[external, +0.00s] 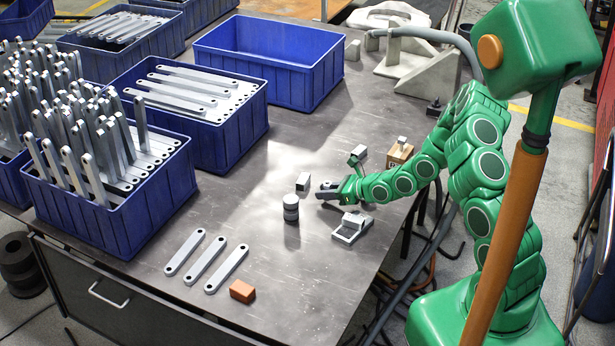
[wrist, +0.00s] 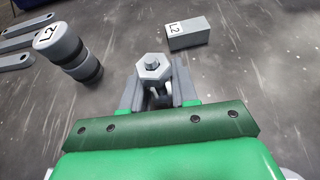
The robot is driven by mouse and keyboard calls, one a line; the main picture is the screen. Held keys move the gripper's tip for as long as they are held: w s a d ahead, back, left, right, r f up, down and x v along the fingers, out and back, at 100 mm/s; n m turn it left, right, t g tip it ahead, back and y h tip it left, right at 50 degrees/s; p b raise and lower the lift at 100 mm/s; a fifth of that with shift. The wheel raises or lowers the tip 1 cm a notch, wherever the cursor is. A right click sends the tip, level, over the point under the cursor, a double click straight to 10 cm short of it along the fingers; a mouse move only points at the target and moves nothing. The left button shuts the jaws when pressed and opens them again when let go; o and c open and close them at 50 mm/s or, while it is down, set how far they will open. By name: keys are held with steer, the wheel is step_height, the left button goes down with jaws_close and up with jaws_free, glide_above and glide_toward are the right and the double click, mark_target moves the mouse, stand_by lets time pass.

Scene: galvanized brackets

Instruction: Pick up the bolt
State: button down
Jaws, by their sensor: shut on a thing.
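The bolt (wrist: 152,68) shows in the wrist view as a grey hexagonal head with a smaller round end on top. It sits between the two grey fingers of my gripper (wrist: 155,86), which is shut on it. The fingers hide part of its lower portion. In the external view my gripper (external: 328,191) is low over the middle of the metal table; the bolt is too small there to make out clearly.
A dark cylinder stack with a pale top (external: 291,208) and a grey block (external: 303,181) stand close left of my gripper. A grey fixture (external: 352,228) is in front, and a wooden block (external: 399,154) behind right. Blue bins (external: 270,62) line the back and left. Three flat brackets (external: 204,262) lie front left.

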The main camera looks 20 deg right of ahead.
steer(key=shift+r, duration=4.2)
